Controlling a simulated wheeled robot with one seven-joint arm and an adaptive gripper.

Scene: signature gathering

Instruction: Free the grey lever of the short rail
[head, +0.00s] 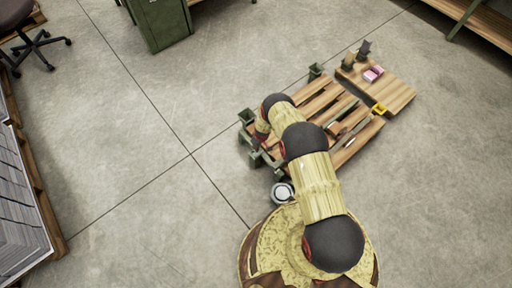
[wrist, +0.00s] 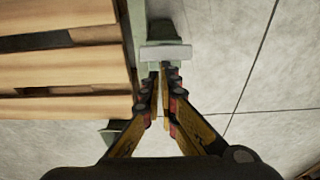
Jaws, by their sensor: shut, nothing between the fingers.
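My gripper (wrist: 161,72) is shut with nothing between its fingers. In the wrist view its fingertips are at the near edge of a pale grey bar (wrist: 166,52), which looks like the grey lever; whether they touch it I cannot tell. The bar lies across a grey-green rail (wrist: 138,20) at the end of the wooden slats (wrist: 60,65). In the head view my arm reaches over the left end of the slatted wooden bench (head: 318,104), and my gripper and the lever are mostly hidden there. Green brackets (head: 246,116) stand at that end.
A wooden board (head: 395,92) with a pink block (head: 373,74) and small dark items adjoins the bench's far right. A yellow piece (head: 380,109) lies near it. A green cabinet (head: 162,22) stands at the back. Bare concrete floor (head: 130,130) is clear at left.

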